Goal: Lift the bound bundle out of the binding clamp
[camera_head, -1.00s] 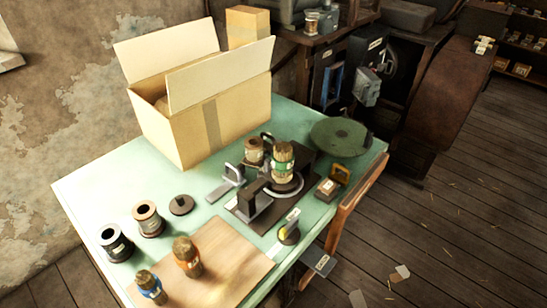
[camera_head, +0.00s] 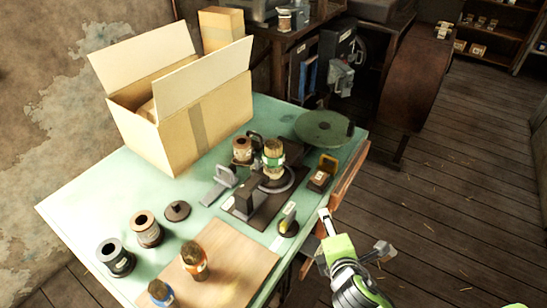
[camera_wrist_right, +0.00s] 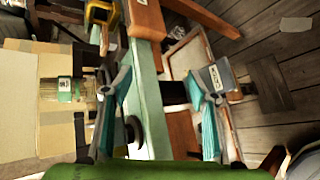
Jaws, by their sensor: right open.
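The bound bundle (camera_head: 273,160), tan with a green band, stands upright in the binding clamp (camera_head: 246,197), a dark base with an upright block and a ring around the bundle's foot. The bundle, with its green band, also shows at the left of the right wrist view (camera_wrist_right: 63,90). My right gripper (camera_head: 353,233) is open and empty beyond the table's right edge, to the right of and apart from the bundle. Its two fingers (camera_wrist_right: 160,95) are spread in the wrist view. My left gripper is not in view.
A large open carton (camera_head: 190,125) stands behind the clamp. Spools (camera_head: 147,230) stand at the left. Bundles with orange (camera_head: 195,262) and blue bands stand on a wooden board (camera_head: 235,262). A green round plate (camera_head: 322,126) lies at the far right.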

